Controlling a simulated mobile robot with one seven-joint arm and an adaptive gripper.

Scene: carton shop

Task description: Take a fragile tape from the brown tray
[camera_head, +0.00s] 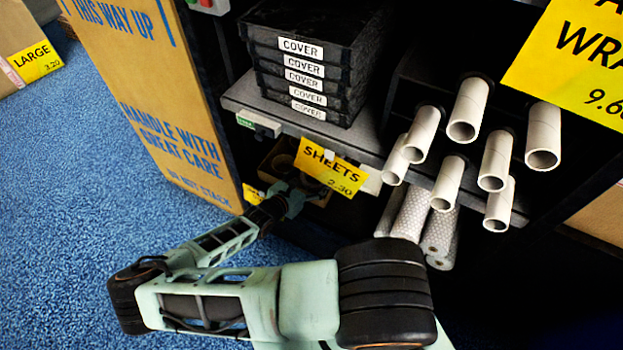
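The brown tray (267,169) sits in the low shelf space under the black stacked boxes, mostly in shadow. A round brownish shape, perhaps a tape roll (284,161), shows dimly inside it; I cannot read any fragile marking. My gripper (291,197) is at the front of this low space, close to the tray. The gripper and the yellow SHEETS sign hide part of the tray. The fingertips are small and dark here, and I cannot tell whether they are open or shut, or touch anything.
The yellow SHEETS sign (331,167) hangs from the shelf edge (350,143), just above my gripper. Several black COVER boxes (305,62) are stacked on the shelf. Several cardboard tubes (468,110) stick out at right. A large carton (150,90) stands left. Blue carpet (60,190) is clear.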

